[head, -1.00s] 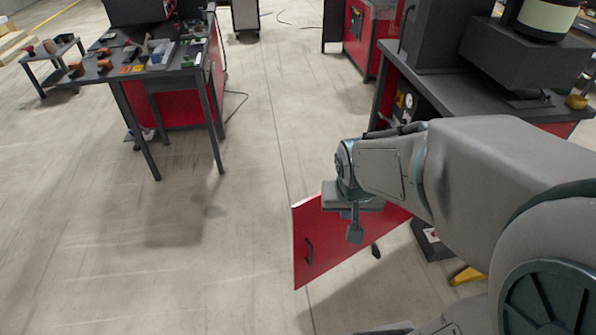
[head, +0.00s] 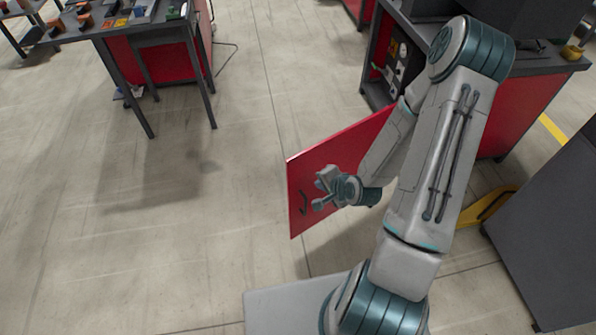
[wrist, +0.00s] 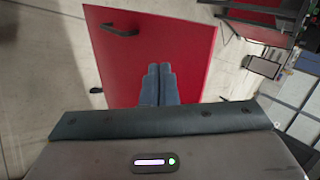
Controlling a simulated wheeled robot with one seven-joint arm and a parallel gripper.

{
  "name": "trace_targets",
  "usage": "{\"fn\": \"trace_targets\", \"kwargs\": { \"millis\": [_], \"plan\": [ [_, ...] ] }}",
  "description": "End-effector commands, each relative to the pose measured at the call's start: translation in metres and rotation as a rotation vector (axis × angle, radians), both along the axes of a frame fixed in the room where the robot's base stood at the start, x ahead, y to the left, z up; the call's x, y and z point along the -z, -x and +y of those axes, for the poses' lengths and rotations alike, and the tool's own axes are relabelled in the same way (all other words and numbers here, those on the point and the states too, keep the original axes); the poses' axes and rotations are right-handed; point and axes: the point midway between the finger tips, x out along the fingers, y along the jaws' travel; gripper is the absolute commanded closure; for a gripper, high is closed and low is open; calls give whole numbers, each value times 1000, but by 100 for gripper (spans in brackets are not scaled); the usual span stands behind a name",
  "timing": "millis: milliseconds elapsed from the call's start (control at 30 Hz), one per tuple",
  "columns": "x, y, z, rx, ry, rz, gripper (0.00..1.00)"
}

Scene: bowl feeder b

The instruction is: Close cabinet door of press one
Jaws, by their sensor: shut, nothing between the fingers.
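The red cabinet door (head: 340,150) stands open, swung out from the dark press cabinet (head: 392,62) on the right. Its black handle (head: 304,203) is near the free edge, at the left in the head view. My gripper (head: 319,190) is in front of the door, near the handle side. In the wrist view the two fingers (wrist: 158,70) are together with nothing between them, and point at the red panel. The handle also shows in the wrist view (wrist: 120,30), left of the fingertips. I cannot tell whether the fingertips touch the door.
A dark worktable (head: 150,28) with several small parts stands at the upper left. A grey cabinet (head: 550,220) stands at the right, with a yellow piece (head: 488,207) on the floor beside it. The floor left of the door is clear.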

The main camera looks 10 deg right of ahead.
Motion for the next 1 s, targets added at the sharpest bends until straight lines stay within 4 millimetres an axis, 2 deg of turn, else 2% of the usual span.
{"fn": "trace_targets", "kwargs": {
  "millis": [200,1000],
  "plan": [
    [6,-1,5,68,-95,-30,100],
    [22,-17,10,67,-101,-37,100]
  ]
}}
